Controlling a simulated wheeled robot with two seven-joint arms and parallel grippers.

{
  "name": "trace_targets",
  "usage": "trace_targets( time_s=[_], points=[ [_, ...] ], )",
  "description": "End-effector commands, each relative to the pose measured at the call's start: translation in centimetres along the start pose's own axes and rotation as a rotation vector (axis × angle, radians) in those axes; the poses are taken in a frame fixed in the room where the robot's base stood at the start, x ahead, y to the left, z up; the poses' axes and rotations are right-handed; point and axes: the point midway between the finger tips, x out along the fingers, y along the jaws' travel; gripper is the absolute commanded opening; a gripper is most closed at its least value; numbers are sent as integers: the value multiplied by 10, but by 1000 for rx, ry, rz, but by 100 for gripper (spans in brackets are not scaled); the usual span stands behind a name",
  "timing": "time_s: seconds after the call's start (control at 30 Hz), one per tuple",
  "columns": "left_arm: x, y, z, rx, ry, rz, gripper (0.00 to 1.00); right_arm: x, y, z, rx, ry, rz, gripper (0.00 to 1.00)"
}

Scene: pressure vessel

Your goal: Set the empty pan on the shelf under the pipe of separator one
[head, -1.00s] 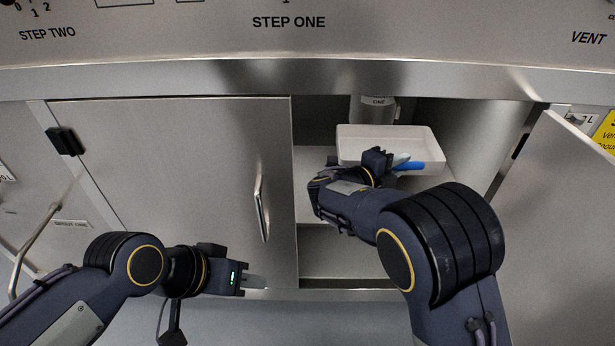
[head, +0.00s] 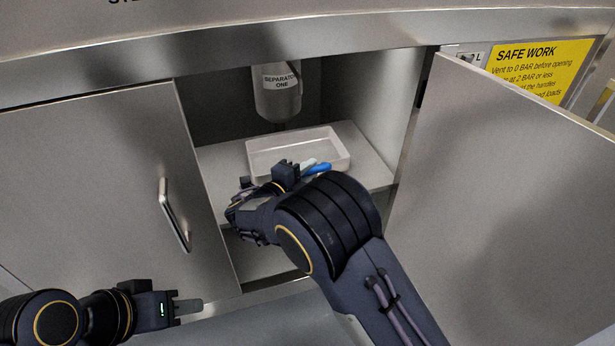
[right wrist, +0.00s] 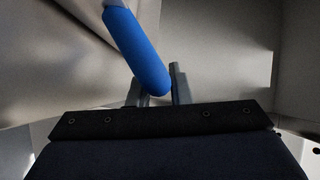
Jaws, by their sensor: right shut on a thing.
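The pan (head: 290,151) is a shallow white tray with a blue handle (head: 319,168). It looks empty and roughly level, at the shelf (head: 371,168) inside the open cabinet. The cylinder labelled "SEPARATOR ONE" (head: 279,94) hangs above the pan's back edge, with a thin pipe (head: 281,126) below it. I cannot tell whether the pan touches the shelf. My right gripper (head: 306,165) is shut on the handle, which also shows between its fingers in the right wrist view (right wrist: 140,55).
A closed-looking door panel (head: 95,190) with a bar handle (head: 174,214) borders the opening on the left. An open door (head: 490,190) stands on the right. The cabinet's right inner wall (head: 375,95) is close to the shelf. A yellow safety sign (head: 540,65) is at upper right.

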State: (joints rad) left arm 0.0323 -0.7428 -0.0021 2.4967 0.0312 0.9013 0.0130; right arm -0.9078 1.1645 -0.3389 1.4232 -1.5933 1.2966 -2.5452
Motion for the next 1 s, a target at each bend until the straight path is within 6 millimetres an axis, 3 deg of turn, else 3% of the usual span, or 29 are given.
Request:
trace_targets(
  time_s=[0.17, 0.2, 0.33, 0.67, 1.0],
  points=[
    [-1, 0, 0, 0, 0, 0, 36, 0, 1, 0, -5, -2, 3, 0],
    [0, 0, 0, 0, 0, 0, 36, 0, 3, 0, -8, -2, 6, 22],
    [0, 0, 0, 0, 0, 0, 36, 0, 2, 0, -7, -2, 6, 39],
    [-2, 1, -1, 0, 0, 0, 36, -4, 0, 0, -6, -3, 4, 40],
    [-22, 10, -11, 0, 0, 0, 36, -56, -2, 0, -7, -5, 3, 40]
  ],
)
